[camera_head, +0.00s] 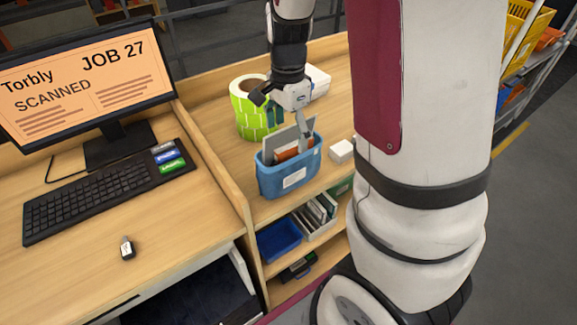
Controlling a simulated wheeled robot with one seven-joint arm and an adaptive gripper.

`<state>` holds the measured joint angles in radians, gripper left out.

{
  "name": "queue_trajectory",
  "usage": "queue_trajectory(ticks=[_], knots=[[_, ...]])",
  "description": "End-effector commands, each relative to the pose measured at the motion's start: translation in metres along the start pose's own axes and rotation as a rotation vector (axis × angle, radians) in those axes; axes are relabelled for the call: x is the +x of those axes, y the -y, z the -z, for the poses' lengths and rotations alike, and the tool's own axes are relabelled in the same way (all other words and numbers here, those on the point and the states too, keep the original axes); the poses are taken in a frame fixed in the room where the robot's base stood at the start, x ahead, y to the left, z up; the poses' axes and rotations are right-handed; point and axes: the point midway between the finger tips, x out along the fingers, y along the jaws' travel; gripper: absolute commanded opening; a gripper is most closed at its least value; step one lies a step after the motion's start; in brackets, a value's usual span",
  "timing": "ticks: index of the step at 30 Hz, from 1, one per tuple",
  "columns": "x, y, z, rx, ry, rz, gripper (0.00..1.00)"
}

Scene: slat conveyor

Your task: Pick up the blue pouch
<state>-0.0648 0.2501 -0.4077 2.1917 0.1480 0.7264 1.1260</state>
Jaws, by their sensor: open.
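No thing in view is plainly a blue pouch. A blue open-topped container (270,181) with a white label stands on the wooden shelf top, at the middle of the head view. A grey flat piece (280,143) and an orange-brown piece (287,154) stick up out of it. My gripper (280,117) is open and points down just above the container. One finger reaches down by the grey piece; the other is spread to the left, in front of a green roll. I cannot tell whether a finger touches anything. The inside of the container is mostly hidden.
The green label roll (252,118) stands close behind the gripper. A small white box (341,151) lies right of the container. A monitor (85,75), keyboard (105,190) and small dark device (127,248) are on the left desk. A blue tray (279,240) sits on the shelf below.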

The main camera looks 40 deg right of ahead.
Motion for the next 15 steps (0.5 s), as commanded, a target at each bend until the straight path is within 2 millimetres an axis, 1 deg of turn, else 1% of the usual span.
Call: queue_trajectory(ticks=[5,9,12,15], knots=[[0.011,0.001,0.003,0.002,0.0,-0.002,0.82],[0.03,0.004,0.009,0.002,0.0,-0.003,0.82],[0.043,0.005,0.009,0.001,0.0,-0.002,0.82],[0.052,0.006,0.009,0.0,0.0,0.0,0.82]])
